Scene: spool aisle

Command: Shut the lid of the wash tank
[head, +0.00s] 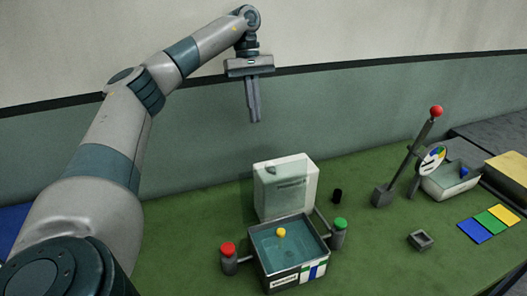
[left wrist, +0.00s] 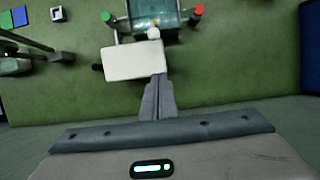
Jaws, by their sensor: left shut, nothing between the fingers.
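The wash tank (head: 292,273) stands on the green table, with bluish water and a small yellow ball (head: 281,232) in it. Its pale lid (head: 288,188) stands upright at the tank's back edge, so the tank is open. My left gripper (head: 254,120) is shut and empty, pointing down above and behind the lid, apart from it in the head view. In the left wrist view the closed fingers (left wrist: 158,80) overlap the edge of the lid (left wrist: 132,62), and the tank (left wrist: 152,14) lies beyond. My right gripper is not in view.
A red-capped post (head: 228,258) and a green-capped post (head: 339,234) flank the tank. A small black cylinder (head: 337,196) stands right of the lid. Farther right are a red-knobbed lever (head: 417,146), a white tray (head: 437,188) and coloured tiles (head: 488,222). The wall runs behind the table.

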